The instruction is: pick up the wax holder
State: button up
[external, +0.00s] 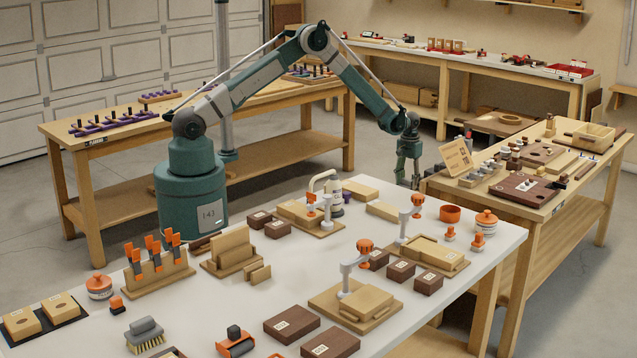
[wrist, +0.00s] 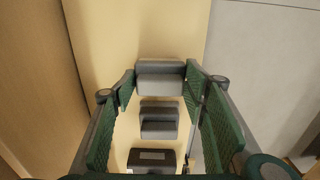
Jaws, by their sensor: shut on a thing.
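My gripper (wrist: 161,82) is shut on a grey blocky piece, which I take to be the wax holder (wrist: 160,78). In the wrist view one finger pad is on each side of it. Two more dark grey blocks, one in the middle (wrist: 159,122) and one nearer (wrist: 151,160), line up below it between the fingers. A broad tan surface (wrist: 135,35) lies behind the row. In the external view my gripper (external: 405,180) hangs at the left end of the right bench. What it holds cannot be made out there.
A white table (external: 220,300) in front is crowded with blocks, clamps and brushes. Grey floor (wrist: 265,75) shows at right in the wrist view.

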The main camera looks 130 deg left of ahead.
aim_at(408, 180)
jog(key=shift+r+p, duration=0.6)
jog(key=shift+r, duration=4.4)
